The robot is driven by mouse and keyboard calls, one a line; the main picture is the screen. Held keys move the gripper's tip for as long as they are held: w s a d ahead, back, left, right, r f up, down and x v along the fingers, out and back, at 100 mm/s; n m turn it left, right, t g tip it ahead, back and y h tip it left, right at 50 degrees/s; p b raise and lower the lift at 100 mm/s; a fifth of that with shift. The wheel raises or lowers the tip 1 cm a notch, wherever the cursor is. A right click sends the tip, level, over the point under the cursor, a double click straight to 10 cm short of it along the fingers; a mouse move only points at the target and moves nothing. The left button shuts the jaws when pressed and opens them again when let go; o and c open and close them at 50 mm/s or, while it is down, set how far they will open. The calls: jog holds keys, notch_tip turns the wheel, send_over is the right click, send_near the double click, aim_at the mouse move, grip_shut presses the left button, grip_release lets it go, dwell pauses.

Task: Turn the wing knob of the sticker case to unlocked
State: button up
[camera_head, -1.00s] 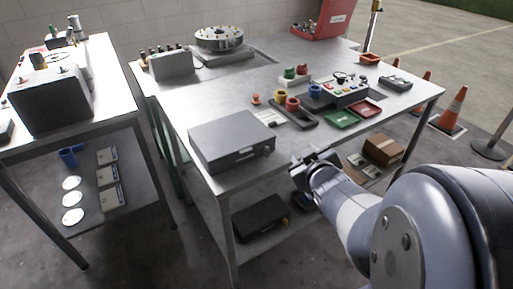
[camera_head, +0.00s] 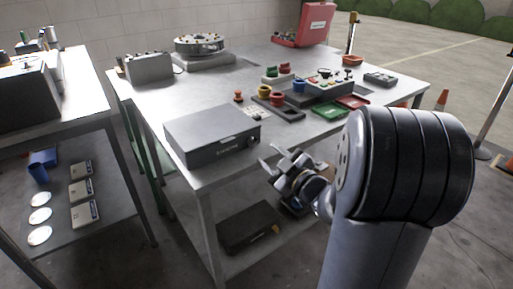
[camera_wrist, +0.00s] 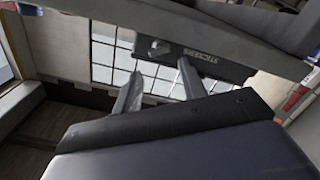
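The sticker case (camera_head: 208,130) is a flat grey box near the front left corner of the steel table. Its label and a small knob (camera_head: 251,141) are on the front face, the knob near the right end. In the wrist view the case's dark front (camera_wrist: 212,62) appears upside down with its label, and the knob (camera_wrist: 158,47) is left of the label. The knob's exact angle is too small to read. My gripper (camera_head: 269,158) is just in front of the case's right end, apart from it. In the wrist view its two fingers (camera_wrist: 159,69) are spread and empty, on either side below the knob.
The table (camera_head: 225,88) also bears a dark tray with red and yellow cups (camera_head: 277,99), a control box (camera_head: 322,92) and a green tray (camera_head: 325,112). A lower shelf holds a black case (camera_head: 250,228). Another bench stands at the left.

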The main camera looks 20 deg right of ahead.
aim_at(255, 144)
jog(key=x, duration=0.7)
jog(key=shift+c, duration=0.6)
jog(key=c, duration=0.6)
